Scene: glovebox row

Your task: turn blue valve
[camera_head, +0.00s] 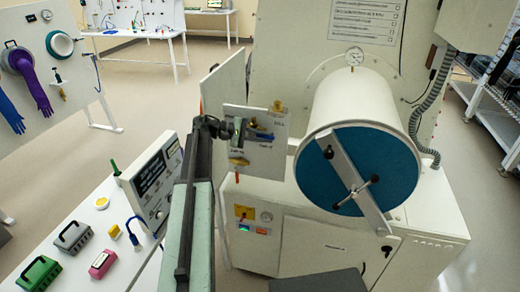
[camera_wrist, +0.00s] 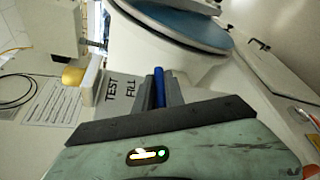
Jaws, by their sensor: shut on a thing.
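The blue valve handle (camera_wrist: 158,84) stands between the dark fingers of my gripper (camera_wrist: 160,92) in the wrist view, next to a plate lettered TEST and FILL (camera_wrist: 118,90). The fingers are shut on it and cover its sides. In the head view the blue valve (camera_head: 259,135) shows small on a pale upright panel (camera_head: 272,165), with my gripper (camera_head: 240,129) at the panel's left part. The exact grip is too small to tell there.
A yellow knob (camera_wrist: 73,75) sits left of the handle in the wrist view. A large white cylinder with a blue door (camera_head: 350,160) and a crossbar stands right of the panel. A white table (camera_head: 75,225) with several small devices lies at left. Open floor shows behind.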

